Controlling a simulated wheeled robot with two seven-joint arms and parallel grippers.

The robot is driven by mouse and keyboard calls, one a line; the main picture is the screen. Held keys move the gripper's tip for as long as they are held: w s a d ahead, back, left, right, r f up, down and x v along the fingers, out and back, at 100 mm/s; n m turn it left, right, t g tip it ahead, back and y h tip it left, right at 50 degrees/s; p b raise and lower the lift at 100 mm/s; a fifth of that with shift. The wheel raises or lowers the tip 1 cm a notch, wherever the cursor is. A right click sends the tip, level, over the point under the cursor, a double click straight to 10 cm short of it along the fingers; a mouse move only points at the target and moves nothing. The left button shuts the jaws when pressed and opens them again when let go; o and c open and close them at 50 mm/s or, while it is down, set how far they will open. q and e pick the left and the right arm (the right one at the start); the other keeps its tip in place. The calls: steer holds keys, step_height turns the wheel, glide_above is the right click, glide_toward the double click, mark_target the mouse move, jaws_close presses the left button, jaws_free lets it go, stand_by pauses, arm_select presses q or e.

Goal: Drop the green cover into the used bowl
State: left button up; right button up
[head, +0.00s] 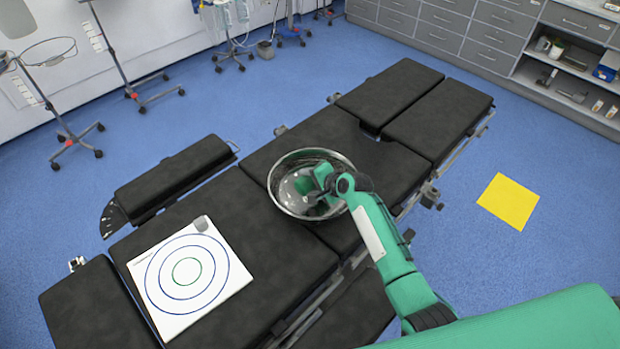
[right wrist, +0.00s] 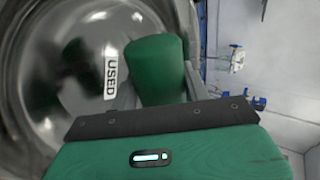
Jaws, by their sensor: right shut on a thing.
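The used bowl (head: 283,166) is a wide, shiny metal bowl on the black operating table. In the right wrist view its wall (right wrist: 50,60) fills the left side and bears a white label reading USED (right wrist: 110,74). My right gripper (head: 314,196) reaches in over the bowl's right part. It is shut on the green cover (right wrist: 157,68), a smooth rounded piece held between the fingers, with the bowl behind it. In the head view the cover is hard to tell from my green hand and reflections. My left gripper is not in view.
A white sheet with concentric rings (head: 160,314) lies on the table left of the bowl, with a small grey block (head: 201,224) at its corner. A yellow square (head: 508,201) is on the blue floor at right. Grey drawers (head: 447,37) stand at the back.

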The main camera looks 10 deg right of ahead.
steer(key=shift+f, duration=0.1)
steer(key=o, duration=0.9)
step_height(320, 180, up, 7)
steer(key=p, duration=0.7)
steer(key=shift+s+f, duration=0.1)
